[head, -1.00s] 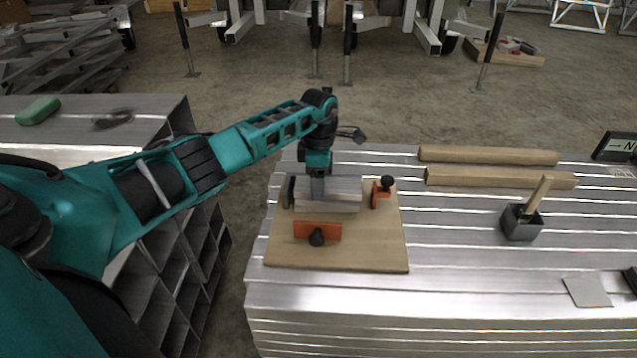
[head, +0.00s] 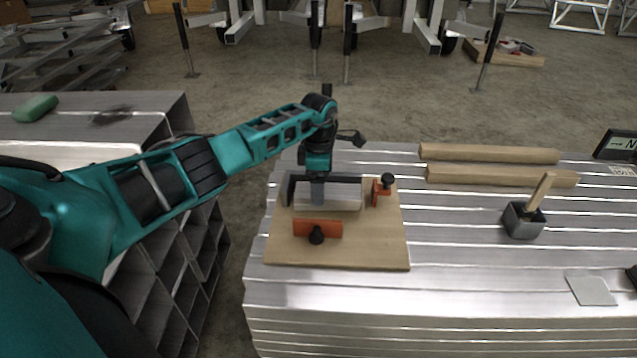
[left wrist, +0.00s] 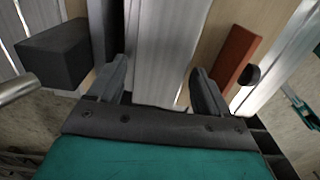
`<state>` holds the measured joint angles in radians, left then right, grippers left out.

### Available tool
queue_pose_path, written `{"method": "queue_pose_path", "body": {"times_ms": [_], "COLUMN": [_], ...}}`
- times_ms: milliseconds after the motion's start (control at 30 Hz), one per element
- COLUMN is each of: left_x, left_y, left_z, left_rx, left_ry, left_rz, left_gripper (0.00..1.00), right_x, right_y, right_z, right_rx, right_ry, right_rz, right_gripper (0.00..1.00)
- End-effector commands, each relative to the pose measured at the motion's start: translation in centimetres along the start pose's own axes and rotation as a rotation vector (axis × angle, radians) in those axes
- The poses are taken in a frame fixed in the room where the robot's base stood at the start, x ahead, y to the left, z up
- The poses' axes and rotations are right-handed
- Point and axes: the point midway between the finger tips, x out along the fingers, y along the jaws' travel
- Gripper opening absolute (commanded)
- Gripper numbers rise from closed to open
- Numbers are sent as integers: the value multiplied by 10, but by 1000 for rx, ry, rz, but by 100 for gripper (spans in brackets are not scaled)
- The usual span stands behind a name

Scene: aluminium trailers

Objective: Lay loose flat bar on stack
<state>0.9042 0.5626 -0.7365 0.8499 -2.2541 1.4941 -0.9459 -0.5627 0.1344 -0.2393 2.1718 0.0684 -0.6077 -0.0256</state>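A wooden board (head: 340,252) on the metal table carries a dark fence (head: 347,180) and two orange stops. A silver flat bar (head: 342,198) lies low in front of the fence, between fence and stops. Whether other bars lie under it cannot be told. My left gripper (head: 318,200) points down over the bar's left part. In the left wrist view my gripper (left wrist: 160,85) has its fingers apart, one on each side of the silver bar (left wrist: 165,40), with a narrow gap showing at the right finger. My right gripper is out of view.
The orange front stop (head: 317,229) and right stop (head: 381,191) have black knobs. Two wooden beams (head: 490,155), a dark box with a wooden handle (head: 523,219) and a grey plate (head: 591,290) lie to the right. The table between board and box is clear.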

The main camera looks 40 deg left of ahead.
Motion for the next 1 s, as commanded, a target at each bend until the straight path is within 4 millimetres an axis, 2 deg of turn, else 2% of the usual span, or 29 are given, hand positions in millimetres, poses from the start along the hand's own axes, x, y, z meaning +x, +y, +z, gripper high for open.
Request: {"method": "queue_pose_path", "body": {"times_ms": [33,133,333,467,567,733,1000], "left_x": [0,1,3,-4,-19,-57,-110], "left_y": [0,0,-1,-1,0,0,0], "left_z": [0,0,-1,-1,-1,-1,-1], "left_rx": [0,0,0,-1,0,1,0], "left_ry": [1,1,4,3,1,2,2], "left_rz": [-1,-1,-4,-2,1,2,1], "left_gripper": [84,93,93,93,93,93,93], "right_x": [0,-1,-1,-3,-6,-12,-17], "right_y": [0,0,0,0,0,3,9], "right_z": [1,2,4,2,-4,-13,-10], "right_rx": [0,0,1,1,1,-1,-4], "right_ry": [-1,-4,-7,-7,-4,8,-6], "right_rz": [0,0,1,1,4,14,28], "right_gripper": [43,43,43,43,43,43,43]}}
